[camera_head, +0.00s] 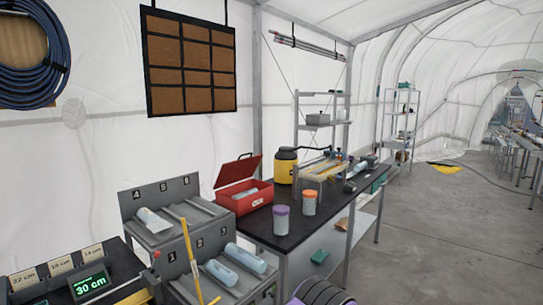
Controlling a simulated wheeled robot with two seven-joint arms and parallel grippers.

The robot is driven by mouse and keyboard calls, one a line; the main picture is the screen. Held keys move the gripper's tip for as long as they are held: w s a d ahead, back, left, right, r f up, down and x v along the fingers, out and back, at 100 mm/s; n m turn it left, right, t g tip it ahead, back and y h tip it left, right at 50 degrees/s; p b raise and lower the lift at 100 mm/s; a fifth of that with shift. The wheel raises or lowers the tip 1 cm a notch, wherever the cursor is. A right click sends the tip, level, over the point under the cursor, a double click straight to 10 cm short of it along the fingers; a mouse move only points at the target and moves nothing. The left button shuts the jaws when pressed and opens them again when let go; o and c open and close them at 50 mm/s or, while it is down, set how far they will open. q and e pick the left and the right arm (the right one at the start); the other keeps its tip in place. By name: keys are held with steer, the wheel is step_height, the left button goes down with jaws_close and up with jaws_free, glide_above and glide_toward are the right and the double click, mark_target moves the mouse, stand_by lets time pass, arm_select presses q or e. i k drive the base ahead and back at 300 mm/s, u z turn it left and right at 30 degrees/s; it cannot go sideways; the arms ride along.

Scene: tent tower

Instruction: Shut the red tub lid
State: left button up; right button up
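The red tub (254,203) stands on the dark table, with its back towards the white tent wall. Its red lid (236,171) is open, raised and tilted back along the rear edge. A pale blue piece (238,194) shows inside the tub. The front wall has a small pale label. Neither of my grippers can be seen in the head view, so I cannot tell how they stand.
On the dark table (268,233), two lidded jars, purple-topped (281,221) and orange-topped (309,203), stand right of the tub. A yellow-and-black canister (286,167) stands behind. A grey numbered rack (152,240) with pale cylinders is at left. Open floor lies right.

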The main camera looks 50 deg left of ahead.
mark_target(230, 173)
steer(key=i, duration=0.9)
steer(key=u, duration=1.1)
steer(key=i, duration=0.6)
steer(key=u, duration=0.65)
